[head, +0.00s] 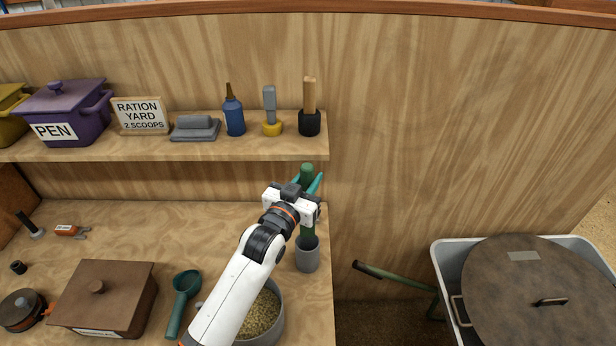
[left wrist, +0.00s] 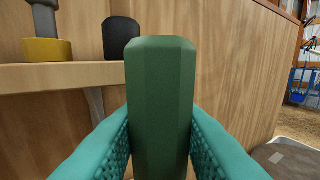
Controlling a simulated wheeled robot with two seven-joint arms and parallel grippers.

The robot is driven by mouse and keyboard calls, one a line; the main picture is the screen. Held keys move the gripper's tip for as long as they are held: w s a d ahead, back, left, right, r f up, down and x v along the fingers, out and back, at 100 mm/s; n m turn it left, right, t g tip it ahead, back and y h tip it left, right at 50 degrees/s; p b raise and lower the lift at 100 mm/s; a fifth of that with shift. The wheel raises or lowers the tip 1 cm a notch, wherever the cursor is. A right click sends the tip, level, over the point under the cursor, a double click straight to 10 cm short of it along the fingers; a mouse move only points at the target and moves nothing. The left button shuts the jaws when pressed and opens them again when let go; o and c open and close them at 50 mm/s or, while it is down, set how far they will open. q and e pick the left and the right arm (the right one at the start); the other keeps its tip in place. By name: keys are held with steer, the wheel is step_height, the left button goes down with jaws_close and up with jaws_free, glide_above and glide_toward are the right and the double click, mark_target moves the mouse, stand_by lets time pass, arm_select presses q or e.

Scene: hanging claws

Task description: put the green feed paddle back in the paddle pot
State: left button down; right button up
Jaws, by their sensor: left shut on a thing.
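The dark green feed paddle (head: 307,230) stands upright, with its handle top in the left wrist view (left wrist: 160,95). My left gripper (head: 307,183) is shut on the handle, with a teal finger on each side. The grey paddle pot (head: 307,259) stands near the right edge of the lower counter, directly below the paddle. The paddle's lower end meets the pot's mouth and seems to be inside it; how deep is hidden. My right gripper is not in view.
A shelf (head: 230,151) behind holds a blue bottle (head: 234,118), a black pot (head: 309,123) and other items. A feed bowl (head: 276,328), a green scoop (head: 182,292) and a brown box (head: 104,297) are on the counter. A lidded bin (head: 530,290) stands right.

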arm_select(q)
step_height(320, 180, down, 4)
steer(key=shift+f+b, duration=0.15)
steer(key=shift+b, duration=1.1)
step_height(320, 180, down, 4)
steer(key=shift+r+b, duration=0.1)
steer(key=shift+b, duration=1.15)
step_height(320, 180, down, 3)
steer(key=shift+r+b, duration=0.1)
steer(key=shift+b, duration=0.9)
steer(key=shift+f+b, duration=0.4)
steer(key=shift+f, duration=0.3)
steer(key=c, duration=0.8)
jaws_free()
